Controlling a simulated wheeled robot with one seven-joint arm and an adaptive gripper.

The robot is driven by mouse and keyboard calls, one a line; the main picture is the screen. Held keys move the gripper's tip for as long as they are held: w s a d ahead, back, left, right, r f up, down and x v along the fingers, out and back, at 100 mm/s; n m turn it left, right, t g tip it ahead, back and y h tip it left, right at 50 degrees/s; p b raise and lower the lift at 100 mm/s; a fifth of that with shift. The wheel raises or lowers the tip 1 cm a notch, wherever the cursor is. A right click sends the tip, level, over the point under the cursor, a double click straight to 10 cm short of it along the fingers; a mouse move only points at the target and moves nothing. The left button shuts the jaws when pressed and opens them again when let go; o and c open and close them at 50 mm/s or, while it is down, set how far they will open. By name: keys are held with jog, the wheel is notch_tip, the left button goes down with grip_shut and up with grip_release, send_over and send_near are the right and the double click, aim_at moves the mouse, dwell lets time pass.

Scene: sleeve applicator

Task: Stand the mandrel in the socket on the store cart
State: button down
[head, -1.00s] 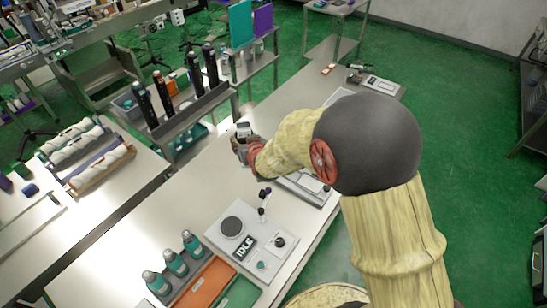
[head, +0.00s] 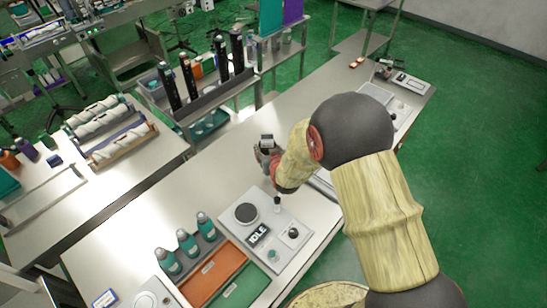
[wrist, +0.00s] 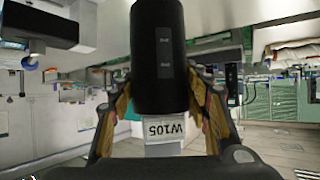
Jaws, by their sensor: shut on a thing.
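My gripper (wrist: 163,115) is shut on the mandrel (wrist: 158,60), a black cylinder with a white end labelled W105. The black body stands up between and beyond the fingers in the wrist view. In the head view my gripper (head: 266,158) is above the long pale bench, behind the IDLE panel, with the mandrel mostly hidden or too small to make out. The store cart (head: 208,101) stands beyond the bench, with several tall black cylinders (head: 221,60) upright along it. I cannot make out an empty socket.
The IDLE control panel (head: 258,236), teal bottles (head: 187,242) and an orange tray (head: 212,272) occupy the near bench (head: 150,205). A table with white rolls (head: 118,140) is at left. A narrow floor gap separates the bench and the cart.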

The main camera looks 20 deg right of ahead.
jog(key=shift+f, duration=2.5)
jog(key=shift+f+b, duration=0.15)
jog(key=shift+b, duration=0.2)
jog(key=c, duration=1)
grip_release()
jog(key=shift+o, duration=0.5)
